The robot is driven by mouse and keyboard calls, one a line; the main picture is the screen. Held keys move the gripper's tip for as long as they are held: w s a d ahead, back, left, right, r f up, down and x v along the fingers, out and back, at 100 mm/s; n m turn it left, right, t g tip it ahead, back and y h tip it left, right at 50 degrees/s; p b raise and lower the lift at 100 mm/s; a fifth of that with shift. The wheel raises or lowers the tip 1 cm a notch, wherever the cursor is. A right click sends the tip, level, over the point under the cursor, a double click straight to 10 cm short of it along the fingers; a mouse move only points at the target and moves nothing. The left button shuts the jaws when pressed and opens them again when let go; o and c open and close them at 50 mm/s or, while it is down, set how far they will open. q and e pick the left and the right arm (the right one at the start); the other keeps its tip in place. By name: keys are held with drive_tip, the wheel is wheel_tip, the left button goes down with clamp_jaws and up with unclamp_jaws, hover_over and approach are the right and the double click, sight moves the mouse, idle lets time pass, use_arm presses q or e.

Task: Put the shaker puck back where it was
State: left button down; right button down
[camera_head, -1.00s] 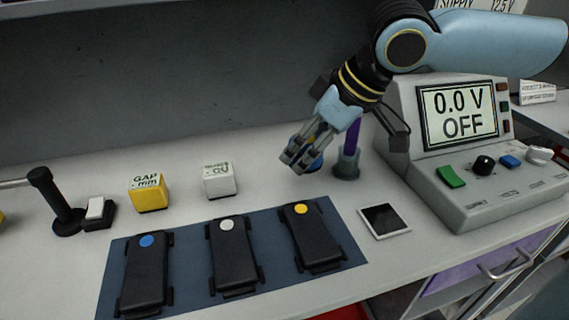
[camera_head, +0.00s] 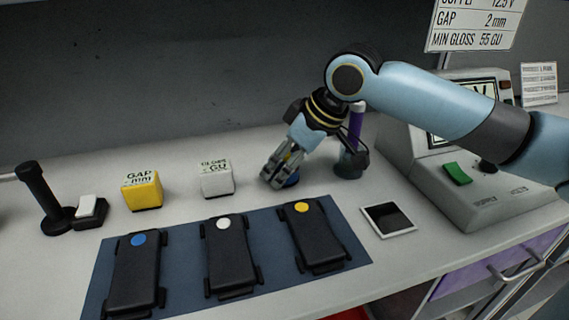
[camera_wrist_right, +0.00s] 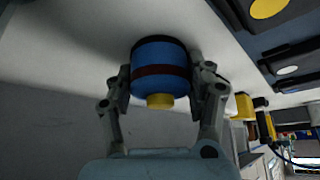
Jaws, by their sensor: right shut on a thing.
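The shaker puck (camera_wrist_right: 160,66) is a short blue cylinder with a dark red band and a yellow knob. In the right wrist view it sits between both fingers of my right gripper (camera_wrist_right: 162,85), which is shut on it. In the head view the right gripper (camera_head: 279,178) points down behind the blue mat, and a bit of the puck (camera_head: 292,181) shows by the fingers. The puck is at or just above the bench top; I cannot tell if it touches. My left gripper is not in view.
A purple tool in a grey holder (camera_head: 350,163) stands close right of the gripper. A white block (camera_head: 217,178) and yellow block (camera_head: 142,190) stand left. Black devices lie on the blue mat (camera_head: 184,270) in front. A white-framed dark square (camera_head: 389,219) and supply box (camera_head: 470,205) are right.

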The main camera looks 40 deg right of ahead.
drive_tip(key=shift+c, duration=2.4)
unclamp_jaws()
drive_tip(key=shift+f, duration=0.1)
drive_tip(key=shift+s+r, duration=0.1)
drive_tip(key=shift+r, duration=0.3)
drive_tip(key=p+v, duration=0.2)
drive_tip(key=v, duration=0.4)
drive_tip(key=shift+d+r+p, duration=0.1)
drive_tip(key=shift+d+p, duration=0.1)
drive_tip(key=shift+p, duration=0.15)
drive_tip(key=p+v, duration=0.4)
drive_tip(key=v, duration=0.1)
drive_tip(key=shift+s+a+r, duration=0.1)
drive_tip(key=shift+r, duration=0.05)
